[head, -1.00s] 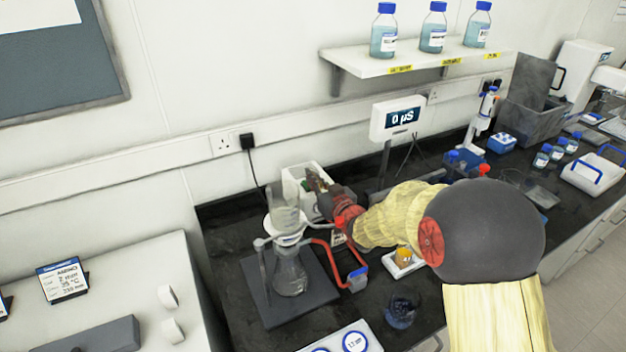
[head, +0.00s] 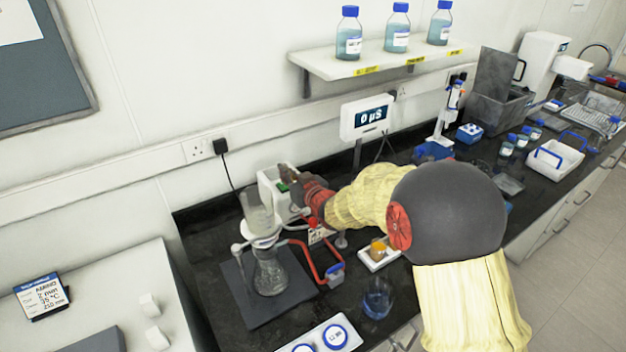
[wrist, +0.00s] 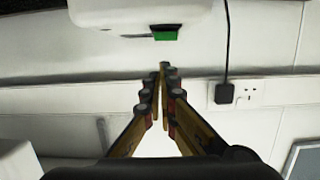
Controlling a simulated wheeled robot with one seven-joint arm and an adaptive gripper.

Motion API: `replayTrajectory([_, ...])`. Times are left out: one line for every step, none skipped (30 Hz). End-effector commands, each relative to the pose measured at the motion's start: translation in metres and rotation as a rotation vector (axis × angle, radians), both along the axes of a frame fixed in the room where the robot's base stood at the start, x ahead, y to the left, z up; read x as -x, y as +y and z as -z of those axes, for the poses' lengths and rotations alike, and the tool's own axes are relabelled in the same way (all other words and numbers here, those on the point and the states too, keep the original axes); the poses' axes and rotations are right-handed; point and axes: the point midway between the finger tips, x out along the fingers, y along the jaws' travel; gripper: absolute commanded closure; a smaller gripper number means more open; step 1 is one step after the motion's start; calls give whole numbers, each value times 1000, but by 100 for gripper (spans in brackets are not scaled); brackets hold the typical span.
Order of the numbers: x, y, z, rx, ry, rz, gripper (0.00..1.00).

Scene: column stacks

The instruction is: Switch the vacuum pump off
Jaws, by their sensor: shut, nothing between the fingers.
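The vacuum pump (head: 268,184) is a white box on the black bench against the wall, behind the glass filter flask (head: 270,272). My gripper (head: 287,172) is at the pump's upper right and partly covers it. In the wrist view the pump's white body (wrist: 135,12) fills the top, with a green switch (wrist: 166,33) on its edge. There my gripper (wrist: 163,68) is shut and empty. Its fingertips appear just below the green switch in the picture, with a small gap. The switch's exact position is hard to read.
A red hose (head: 305,262) runs from the flask to a small grey-blue clamp. A 0 µS display (head: 367,117) stands behind my arm. A small tray with an orange item (head: 379,250) and a beaker (head: 377,298) stand in front. A wall socket (head: 197,150) has a black plug.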

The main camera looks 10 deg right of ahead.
Motion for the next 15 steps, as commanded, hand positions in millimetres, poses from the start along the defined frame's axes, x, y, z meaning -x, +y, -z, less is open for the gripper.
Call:
replayTrajectory([-4, 5, -18, 0, -4, -1, 100])
replayTrajectory([-3, 6, -23, 0, -3, -1, 100])
replayTrajectory([7, 0, -22, 1, -1, 2, 100])
replayTrajectory([13, -3, -24, 0, -1, 3, 100])
replayTrajectory([18, -5, -26, 0, -1, 3, 100])
replayTrajectory([26, -8, -29, 1, -2, 3, 100])
replayTrajectory([31, -10, -31, 1, -1, 2, 100])
replayTrajectory([37, -12, -34, 1, -3, 2, 100])
replayTrajectory([44, -15, -37, 1, -2, 2, 100])
replayTrajectory([49, -17, -39, 1, -2, 2, 100])
replayTrajectory([55, -20, -42, 1, -2, 3, 100])
replayTrajectory([62, -23, -45, 1, -2, 3, 100])
replayTrajectory([67, -26, -47, 1, -2, 3, 100])
replayTrajectory([73, -28, -49, 1, -2, 3, 100])
replayTrajectory([80, -31, -53, 0, -2, 3, 100])
